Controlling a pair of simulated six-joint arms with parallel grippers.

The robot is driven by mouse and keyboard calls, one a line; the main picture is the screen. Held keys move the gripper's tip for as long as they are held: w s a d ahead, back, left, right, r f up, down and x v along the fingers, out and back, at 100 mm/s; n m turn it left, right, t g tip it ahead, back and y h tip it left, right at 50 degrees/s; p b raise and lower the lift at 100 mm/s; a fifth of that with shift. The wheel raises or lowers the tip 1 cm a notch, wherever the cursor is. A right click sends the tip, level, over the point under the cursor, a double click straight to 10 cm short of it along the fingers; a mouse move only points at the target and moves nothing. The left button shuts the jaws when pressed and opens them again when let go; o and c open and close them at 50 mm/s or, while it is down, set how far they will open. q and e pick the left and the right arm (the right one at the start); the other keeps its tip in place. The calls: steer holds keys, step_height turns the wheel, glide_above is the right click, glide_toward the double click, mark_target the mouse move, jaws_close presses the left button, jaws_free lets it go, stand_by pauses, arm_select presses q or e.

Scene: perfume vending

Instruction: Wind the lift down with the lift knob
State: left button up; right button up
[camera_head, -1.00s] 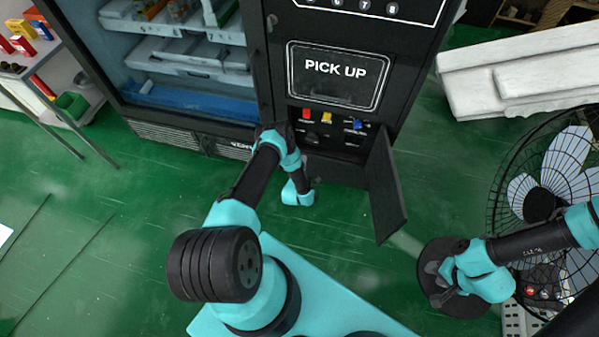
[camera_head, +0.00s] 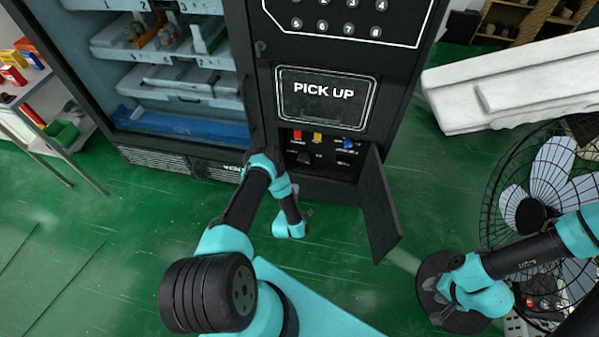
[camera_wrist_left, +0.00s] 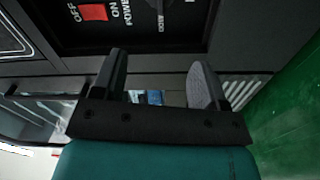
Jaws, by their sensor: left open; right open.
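The control panel (camera_head: 321,150) is in the open lower bay of the vending machine, with a red switch (camera_head: 297,135), a yellow one and a blue one. A dark knob (camera_head: 303,158) shows below them; its label is too small to read. The left wrist view shows the red switch with OFF, ON and POWER lettering, and a dark knob (camera_wrist_left: 160,6) cut by the top edge. My left gripper (camera_wrist_left: 160,85) is open and empty, below the panel in that view, apart from the knob. My right gripper (camera_head: 446,288) is open at the lower right, away from the machine.
The bay's open door (camera_head: 377,207) sticks out to the right of the panel. A caged fan (camera_head: 535,205) stands at the right, close to my right arm. A white slab (camera_head: 500,85) lies behind it. Green floor (camera_head: 110,230) is clear at the left.

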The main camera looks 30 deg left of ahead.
mark_target(303, 161)
arm_select(q)
steer(key=o, duration=0.6)
steer(key=m, duration=0.3)
steer(key=w+m, duration=0.1)
steer(key=m, duration=0.2)
steer(key=shift+d+r, duration=0.1)
steer(key=shift+d, duration=0.05)
steer(key=m, duration=0.6)
steer(key=w+m, duration=0.1)
steer(key=m, duration=0.2)
steer(key=shift+d+r+m, duration=0.1)
steer(key=shift+d+m, duration=0.05)
steer(key=shift+m, duration=0.25)
steer(key=shift+w, duration=0.1)
steer(key=x, duration=1.7)
steer(key=shift+c, duration=0.3)
steer(key=c, duration=0.9)
